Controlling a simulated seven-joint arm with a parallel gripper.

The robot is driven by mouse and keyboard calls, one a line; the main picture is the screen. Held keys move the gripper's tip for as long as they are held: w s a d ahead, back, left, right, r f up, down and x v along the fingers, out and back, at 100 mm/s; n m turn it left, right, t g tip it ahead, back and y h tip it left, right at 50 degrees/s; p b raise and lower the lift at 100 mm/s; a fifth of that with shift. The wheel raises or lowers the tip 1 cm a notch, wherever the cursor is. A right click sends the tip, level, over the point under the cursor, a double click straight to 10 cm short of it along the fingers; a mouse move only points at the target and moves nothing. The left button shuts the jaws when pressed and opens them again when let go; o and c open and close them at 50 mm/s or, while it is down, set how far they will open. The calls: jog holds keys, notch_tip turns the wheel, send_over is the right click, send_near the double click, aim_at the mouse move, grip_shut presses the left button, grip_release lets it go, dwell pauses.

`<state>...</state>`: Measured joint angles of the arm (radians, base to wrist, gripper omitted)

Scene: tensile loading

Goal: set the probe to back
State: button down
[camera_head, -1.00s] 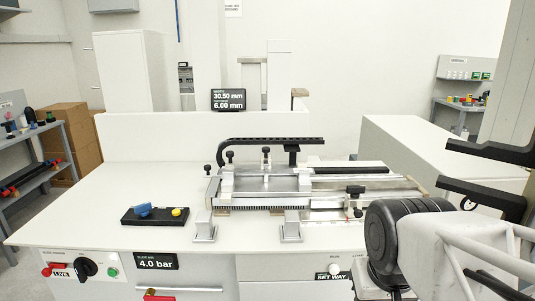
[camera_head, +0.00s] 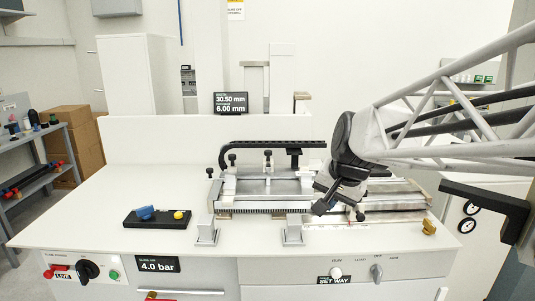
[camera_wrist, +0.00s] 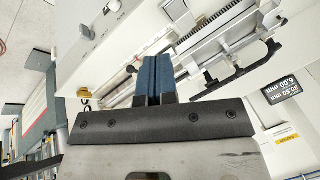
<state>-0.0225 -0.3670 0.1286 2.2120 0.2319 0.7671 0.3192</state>
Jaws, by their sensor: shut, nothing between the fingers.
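No part is labelled as the probe, so I cannot tell for sure which one it is. The slide fixture (camera_head: 265,188) is a silver rail assembly with black knobs on the white bench, with a toothed rack along its front. My gripper (camera_head: 321,205) is over its right half and hides part of the rail there. In the wrist view my gripper's two blue fingers (camera_wrist: 154,72) are together, with nothing between them. The rail and rack (camera_wrist: 228,30) lie beyond the fingertips. Whether the fingertips touch anything is unclear.
A black cable guide (camera_head: 270,146) arches behind the fixture. A black tray (camera_head: 157,217) with a blue and a yellow piece lies left. A brass piece (camera_head: 429,228) stands at the right. The display (camera_head: 230,103) reads 30.50 mm and 6.00 mm.

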jog(key=w+a+r+m+t+y, duration=0.1)
jog(key=w+a+m, duration=0.2)
jog(key=w, duration=1.3)
jog(key=w+a+r+m+t+y, duration=0.1)
jog(key=w+a+m+t, duration=0.1)
jog(key=w, duration=1.4)
jog(key=a+m, duration=0.1)
jog(key=m, duration=0.1)
jog(key=shift+a+r+m, duration=0.2)
jog(key=shift+r+m, duration=0.1)
jog(key=shift+r, duration=0.05)
jog(key=shift+f, duration=0.1)
send_near(269, 158)
jog(key=f, duration=0.3)
jog(key=shift+w+a+f, duration=0.3)
jog(key=shift+w+a, duration=0.2)
jog(key=shift+w, duration=0.4)
jog(key=shift+w+a+f, duration=0.1)
jog(key=shift+w+a, duration=0.25)
jog(key=shift+w, duration=0.35)
jog(key=w, duration=0.7)
jog(key=shift+w, duration=0.3)
